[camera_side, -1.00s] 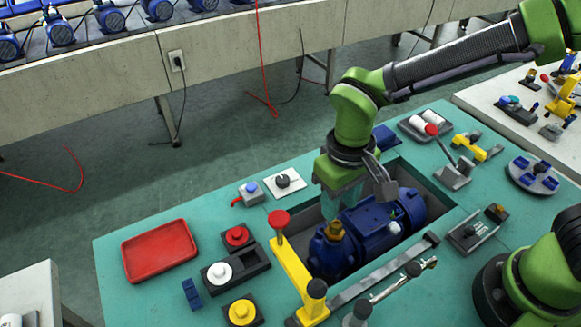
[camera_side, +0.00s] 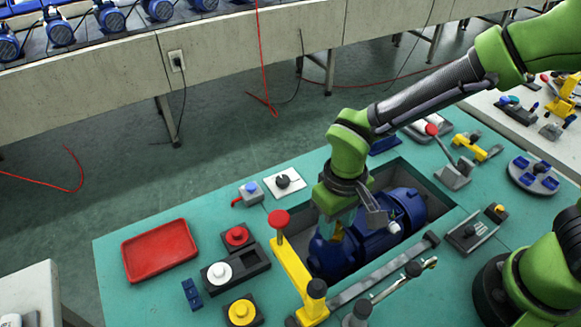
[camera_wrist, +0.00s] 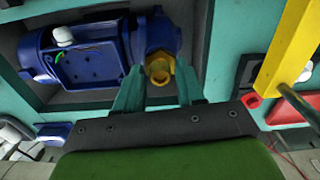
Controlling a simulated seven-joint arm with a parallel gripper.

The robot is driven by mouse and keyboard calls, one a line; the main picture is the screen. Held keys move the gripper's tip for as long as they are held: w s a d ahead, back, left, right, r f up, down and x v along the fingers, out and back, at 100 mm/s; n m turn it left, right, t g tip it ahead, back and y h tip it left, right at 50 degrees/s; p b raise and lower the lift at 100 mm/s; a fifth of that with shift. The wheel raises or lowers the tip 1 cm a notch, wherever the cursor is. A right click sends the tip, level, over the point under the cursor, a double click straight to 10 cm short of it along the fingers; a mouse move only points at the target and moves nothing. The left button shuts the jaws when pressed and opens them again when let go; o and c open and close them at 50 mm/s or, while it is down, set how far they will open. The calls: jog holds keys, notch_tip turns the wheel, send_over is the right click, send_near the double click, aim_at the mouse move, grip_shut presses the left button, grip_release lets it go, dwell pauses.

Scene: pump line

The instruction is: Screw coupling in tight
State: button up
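The brass-coloured coupling (camera_wrist: 160,68) sits in the end of the blue pump (camera_wrist: 98,55), seen in the wrist view. The pump (camera_side: 402,208) lies in a recess of the green bench in the side view. My gripper (camera_side: 341,222) is over the pump's left end in the side view and hides most of the coupling there. In the wrist view my gripper (camera_wrist: 160,82) has its two teal fingers apart, one on each side of the coupling. Small gaps seem to show between the fingers and the coupling. How deep the coupling sits cannot be told.
A yellow clamp lever with a red knob (camera_side: 290,265) stands close to the left of the pump. A metal bar (camera_side: 385,268) runs along the recess's front edge. A red tray (camera_side: 158,251) and several coloured buttons sit on the left of the bench.

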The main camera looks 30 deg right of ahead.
jog(key=c, duration=0.7)
jog(key=m, duration=0.7)
jog(key=m, duration=0.6)
jog(key=shift+m, duration=0.4)
